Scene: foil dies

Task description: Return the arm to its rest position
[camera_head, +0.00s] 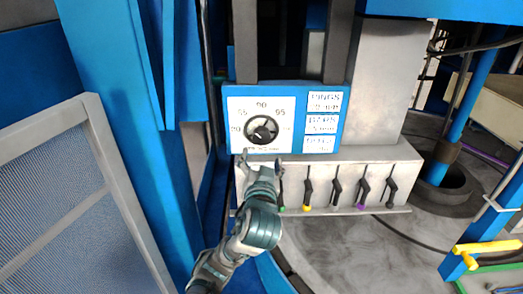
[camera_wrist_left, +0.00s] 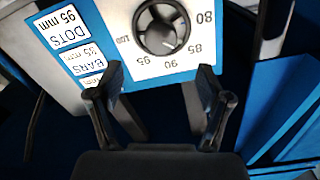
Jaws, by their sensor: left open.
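My left gripper (camera_head: 260,162) is raised in front of the machine, its fingertips just below the dial on the blue-framed panel. In the left wrist view the left gripper (camera_wrist_left: 158,90) shows two dark fingers spread apart with nothing between them. The black dial knob (camera_head: 263,129) sits on a white face with numbers around it; it also shows in the left wrist view (camera_wrist_left: 161,28), beyond the fingertips and apart from them. My left arm comes in from the bottom of the head view. My right gripper is in neither view.
A grey box with several dark levers (camera_head: 335,190) with coloured tips stands under the panel (camera_head: 325,88), right of my left gripper. A blue post (camera_head: 125,110) and a grey mesh panel (camera_head: 75,200) are at left. A yellow handle (camera_head: 487,247) is at lower right.

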